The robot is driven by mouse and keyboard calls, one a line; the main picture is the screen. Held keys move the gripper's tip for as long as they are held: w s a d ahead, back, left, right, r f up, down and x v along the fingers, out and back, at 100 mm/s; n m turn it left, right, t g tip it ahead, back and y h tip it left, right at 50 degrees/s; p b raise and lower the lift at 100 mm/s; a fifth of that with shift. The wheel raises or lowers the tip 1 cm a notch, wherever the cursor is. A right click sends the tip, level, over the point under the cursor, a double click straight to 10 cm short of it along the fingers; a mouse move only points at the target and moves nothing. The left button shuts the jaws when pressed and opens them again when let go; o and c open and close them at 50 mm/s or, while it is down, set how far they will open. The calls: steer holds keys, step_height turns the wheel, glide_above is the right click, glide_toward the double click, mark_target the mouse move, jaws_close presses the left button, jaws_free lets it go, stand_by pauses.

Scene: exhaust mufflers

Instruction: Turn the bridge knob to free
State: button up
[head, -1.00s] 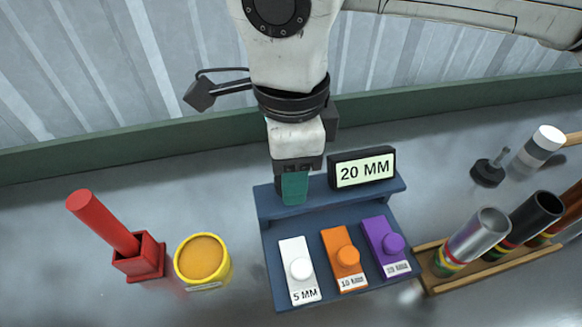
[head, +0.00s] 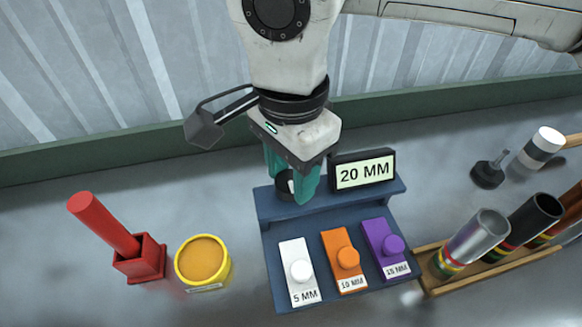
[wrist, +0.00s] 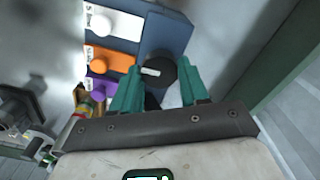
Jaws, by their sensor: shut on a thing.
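The black round bridge knob (head: 284,184) with a white mark sits at the left end of the blue stand's raised back ledge (head: 330,204). My gripper (head: 288,183) points down there, and its two teal fingers are shut on the knob, one on each side. In the wrist view the knob (wrist: 160,77) shows between the fingertips of my gripper (wrist: 157,78), its white pointer lying nearly level. A black display (head: 363,170) reading "20 MM" stands on the ledge to the right. Any "free" marking by the knob cannot be seen.
White (head: 298,280), orange (head: 342,270) and purple (head: 384,248) blocks with round knobs lie on the stand's front. A yellow tub (head: 202,260) and a red holder (head: 138,258) stand left. A wooden rack (head: 470,272) with tubes stands right.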

mark_target(291, 180)
stand_by(0.3)
steer(key=o, duration=1.1)
steer(key=shift+c, duration=0.2)
step_height(291, 180, up, 11)
steer(key=shift+p, duration=0.4)
steer(key=shift+f, duration=0.1)
